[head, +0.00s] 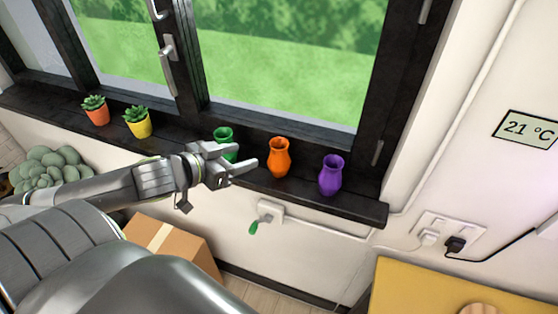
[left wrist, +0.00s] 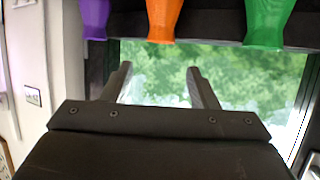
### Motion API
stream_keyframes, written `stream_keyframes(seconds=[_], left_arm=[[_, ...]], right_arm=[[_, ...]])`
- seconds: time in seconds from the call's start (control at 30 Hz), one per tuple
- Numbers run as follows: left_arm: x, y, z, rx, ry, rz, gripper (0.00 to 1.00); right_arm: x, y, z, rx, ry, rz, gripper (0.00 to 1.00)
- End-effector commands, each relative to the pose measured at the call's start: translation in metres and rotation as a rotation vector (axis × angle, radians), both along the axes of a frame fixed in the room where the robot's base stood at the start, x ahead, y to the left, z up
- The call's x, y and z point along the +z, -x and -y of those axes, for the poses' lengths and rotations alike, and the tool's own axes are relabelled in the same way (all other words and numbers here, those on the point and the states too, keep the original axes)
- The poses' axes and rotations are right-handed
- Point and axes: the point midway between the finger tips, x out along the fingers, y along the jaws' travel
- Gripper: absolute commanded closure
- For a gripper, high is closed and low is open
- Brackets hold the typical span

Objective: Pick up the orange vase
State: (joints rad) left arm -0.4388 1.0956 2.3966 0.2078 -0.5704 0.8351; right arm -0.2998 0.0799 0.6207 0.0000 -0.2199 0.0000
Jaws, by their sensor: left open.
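The orange vase (head: 279,158) stands upright on the dark windowsill, between the green vase (head: 224,143) and the purple vase (head: 331,175). My left gripper (head: 246,158) is open and empty, its fingers pointing toward the orange vase from its left in the head view. It partly hides the green vase. In the left wrist view, the orange vase (left wrist: 162,18) shows at the top, beyond and roughly between the two spread fingertips (left wrist: 158,76), with purple and green vases on either side. My right gripper is not in view.
Two potted succulents, one in an orange pot (head: 96,113) and one in a yellow pot (head: 138,125), stand farther left on the windowsill (head: 365,208). The window is behind the vases. A cardboard box (head: 175,243) and a yellow tabletop (head: 410,290) are below.

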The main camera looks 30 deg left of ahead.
Motion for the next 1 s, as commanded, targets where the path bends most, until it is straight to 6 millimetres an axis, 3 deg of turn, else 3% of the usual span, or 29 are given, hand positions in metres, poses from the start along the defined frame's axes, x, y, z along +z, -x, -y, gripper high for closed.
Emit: stream_keyframes(seconds=[0.1, 0.33, 0.7, 1.0], left_arm=[[-0.009, -0.014, 0.003, 0.001, 0.005, 0.006, 0.46], [-0.019, -0.041, 0.009, 0.0, 0.008, 0.005, 0.46], [-0.032, -0.077, 0.015, 0.0, 0.003, 0.001, 0.46], [-0.037, -0.089, 0.017, -0.001, 0.004, 0.0, 0.46]], right_arm=[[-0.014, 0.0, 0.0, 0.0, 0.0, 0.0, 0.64], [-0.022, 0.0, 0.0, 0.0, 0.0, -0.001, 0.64], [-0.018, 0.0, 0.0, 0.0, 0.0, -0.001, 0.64], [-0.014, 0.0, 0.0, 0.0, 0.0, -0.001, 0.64]])
